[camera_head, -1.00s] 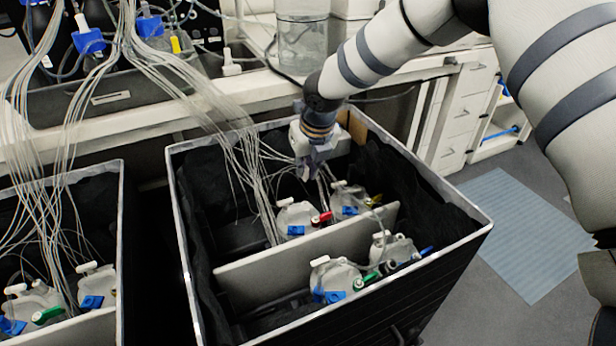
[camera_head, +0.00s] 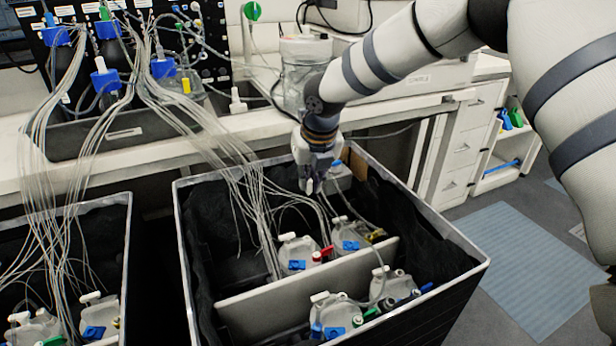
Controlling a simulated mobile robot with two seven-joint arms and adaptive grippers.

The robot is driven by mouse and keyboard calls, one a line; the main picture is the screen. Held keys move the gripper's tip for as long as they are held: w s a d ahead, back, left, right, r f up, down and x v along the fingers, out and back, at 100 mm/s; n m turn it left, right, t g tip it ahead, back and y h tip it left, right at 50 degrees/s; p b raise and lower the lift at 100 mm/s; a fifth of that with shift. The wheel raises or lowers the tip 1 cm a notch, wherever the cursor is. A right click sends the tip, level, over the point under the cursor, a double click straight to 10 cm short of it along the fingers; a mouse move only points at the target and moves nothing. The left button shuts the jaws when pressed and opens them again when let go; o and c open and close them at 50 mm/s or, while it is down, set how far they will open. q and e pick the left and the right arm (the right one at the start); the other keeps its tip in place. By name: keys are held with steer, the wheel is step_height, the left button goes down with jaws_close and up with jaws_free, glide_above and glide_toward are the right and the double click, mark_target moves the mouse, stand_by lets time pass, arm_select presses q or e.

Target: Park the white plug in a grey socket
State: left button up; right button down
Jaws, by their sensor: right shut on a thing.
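My right gripper (camera_head: 314,188) points down over the back part of the black crate (camera_head: 462,284), above and behind the bottles. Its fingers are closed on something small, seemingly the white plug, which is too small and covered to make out. Thin tubes run close by its fingertips. Clear bottles with white caps stand in the crate, including one with blue and red clips (camera_head: 297,251) below the gripper and one with a blue clip (camera_head: 350,234) to its right. I cannot pick out a grey socket with certainty. My left gripper is not in view.
A pale divider (camera_head: 265,297) splits the crate. A second crate (camera_head: 128,240) with bottles stands at left. Bundles of tubes (camera_head: 215,145) hang from the bench into both crates. A clear jar (camera_head: 305,75) stands on the bench behind my arm. The floor at right is open.

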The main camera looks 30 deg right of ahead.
steer(key=s+d+n+g+y+p, duration=0.25)
steer(key=s+n+g, duration=0.45)
steer(key=s+n, duration=2.1)
steer(key=w+f+n, duration=0.1)
steer(key=f, duration=0.1)
steer(key=f+n+b, duration=0.1)
steer(key=w+f, duration=0.1)
steer(key=f, duration=0.1)
steer(key=shift+w+d+f+n+y+b, duration=0.25)
steer(key=shift+w+d+f+n+b, duration=0.05)
steer(key=shift+f+n, duration=0.1)
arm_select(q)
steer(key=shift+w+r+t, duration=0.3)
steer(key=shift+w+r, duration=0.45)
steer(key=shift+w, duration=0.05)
arm_select(e)
steer(key=shift+r, duration=0.15)
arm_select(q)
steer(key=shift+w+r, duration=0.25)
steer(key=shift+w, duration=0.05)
arm_select(e)
steer(key=shift+r, duration=0.1)
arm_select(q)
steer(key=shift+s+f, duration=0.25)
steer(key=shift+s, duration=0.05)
arm_select(e)
steer(key=shift+f, duration=0.95)
